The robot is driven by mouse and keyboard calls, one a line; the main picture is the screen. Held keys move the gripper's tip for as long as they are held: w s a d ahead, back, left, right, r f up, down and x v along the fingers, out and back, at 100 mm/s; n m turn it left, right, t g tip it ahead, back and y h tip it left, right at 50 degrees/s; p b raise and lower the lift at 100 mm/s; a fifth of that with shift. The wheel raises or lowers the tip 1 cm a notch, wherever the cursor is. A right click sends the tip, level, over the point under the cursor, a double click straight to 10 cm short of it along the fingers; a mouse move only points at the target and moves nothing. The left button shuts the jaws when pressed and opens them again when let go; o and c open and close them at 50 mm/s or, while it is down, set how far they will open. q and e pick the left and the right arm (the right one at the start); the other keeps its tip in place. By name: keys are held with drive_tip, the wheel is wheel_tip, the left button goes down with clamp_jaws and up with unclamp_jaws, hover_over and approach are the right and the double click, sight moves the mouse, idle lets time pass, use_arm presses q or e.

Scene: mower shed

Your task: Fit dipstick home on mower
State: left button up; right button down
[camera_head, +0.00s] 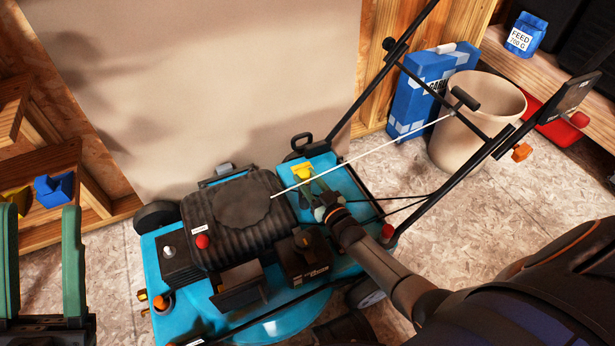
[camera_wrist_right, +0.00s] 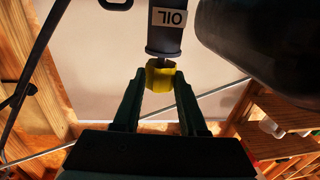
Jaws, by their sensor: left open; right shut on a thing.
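The blue mower (camera_head: 165,265) with its black ribbed engine cover stands on the floor in the head view. My right gripper (camera_head: 317,198) is over the engine's right side, shut on the dipstick's yellow cap (camera_head: 302,171). In the right wrist view, my right gripper (camera_wrist_right: 158,90) has its green fingers on both sides of the yellow cap (camera_wrist_right: 158,76). The cap lines up with the mouth of a dark tube labelled OIL (camera_wrist_right: 168,30); I cannot tell if it is fully seated. My left gripper (camera_head: 42,250) is open and empty, away from the mower.
A thin pale cord (camera_head: 370,155) runs from the engine up to the mower's handlebar (camera_head: 425,85). Wooden shelves (camera_head: 50,160) stand at the left.

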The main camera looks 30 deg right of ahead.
use_arm(q)
drive_tip(key=shift+d, duration=0.1)
use_arm(e)
drive_tip(key=shift+r, duration=0.25)
drive_tip(key=shift+r+p, duration=1.7)
drive_tip(key=shift+p, duration=0.15)
drive_tip(key=shift+r+p, duration=2.1)
drive_tip(key=shift+r, duration=0.1)
drive_tip(key=shift+r+p, duration=1)
drive_tip(key=shift+r, duration=0.1)
use_arm(q)
wheel_tip(320, 180, up, 11)
drive_tip(key=a, duration=0.1)
drive_tip(key=shift+s+f, duration=0.15)
drive_tip(key=shift+f, duration=0.05)
drive_tip(key=shift+f, duration=0.2)
use_arm(e)
drive_tip(key=shift+f, duration=0.15)
use_arm(q)
drive_tip(key=shift+f+t+b, duration=0.3)
drive_tip(key=shift+f+b, duration=0.05)
drive_tip(key=shift+b, duration=0.1)
use_arm(e)
drive_tip(key=shift+f, duration=0.35)
